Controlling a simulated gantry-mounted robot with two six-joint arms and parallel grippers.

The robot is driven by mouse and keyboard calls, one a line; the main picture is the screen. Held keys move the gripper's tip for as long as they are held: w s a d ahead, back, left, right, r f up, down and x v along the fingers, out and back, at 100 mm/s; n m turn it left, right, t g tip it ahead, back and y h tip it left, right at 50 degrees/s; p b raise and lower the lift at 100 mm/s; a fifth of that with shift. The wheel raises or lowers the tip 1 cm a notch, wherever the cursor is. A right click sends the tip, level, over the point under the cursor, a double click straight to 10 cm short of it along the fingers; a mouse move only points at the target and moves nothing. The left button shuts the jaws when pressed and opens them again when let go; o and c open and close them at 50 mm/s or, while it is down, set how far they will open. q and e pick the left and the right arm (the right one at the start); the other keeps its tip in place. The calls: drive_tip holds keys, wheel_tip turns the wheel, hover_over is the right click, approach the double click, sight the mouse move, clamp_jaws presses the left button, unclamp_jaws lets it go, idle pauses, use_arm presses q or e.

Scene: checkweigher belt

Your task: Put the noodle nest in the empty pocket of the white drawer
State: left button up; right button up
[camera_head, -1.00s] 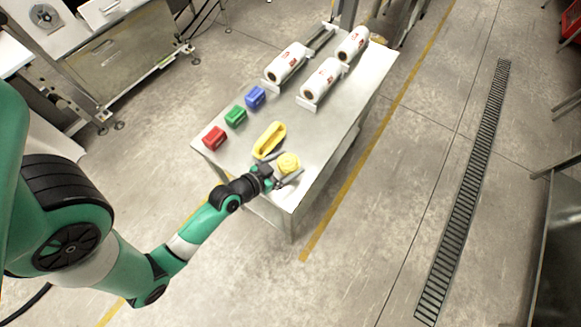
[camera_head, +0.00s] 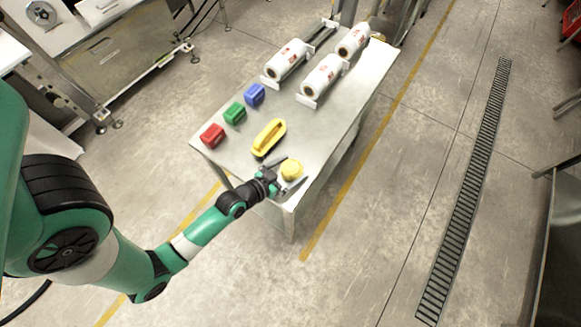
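The noodle nest, a small round yellow piece (camera_head: 292,169), is near the front right corner of the steel table. My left gripper (camera_head: 294,171) reaches in from the left, its two fingers spread wide on either side of the nest. They look open and apart from it, though contact is hard to judge at this size. The white drawer and its pockets are not in view. My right gripper is not in view.
A long yellow object (camera_head: 269,137) lies just behind the nest. Red (camera_head: 212,135), green (camera_head: 235,113) and blue (camera_head: 255,95) blocks line the table's left side. White rolls (camera_head: 322,76) on holders stand at the back. The table's (camera_head: 318,130) right side is clear.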

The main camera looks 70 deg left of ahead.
use_arm(q)
drive_tip(key=shift+r, duration=0.25)
drive_tip(key=v, duration=0.3)
drive_tip(key=b+v, duration=0.1)
drive_tip(key=v, duration=0.7)
drive_tip(key=shift+s+d+f, duration=0.1)
drive_tip(key=shift+s+f, duration=0.1)
drive_tip(key=shift+s, duration=0.05)
drive_tip(key=shift+s+d+r, duration=0.1)
drive_tip(key=shift+s+r, duration=0.05)
drive_tip(key=shift+r, duration=0.15)
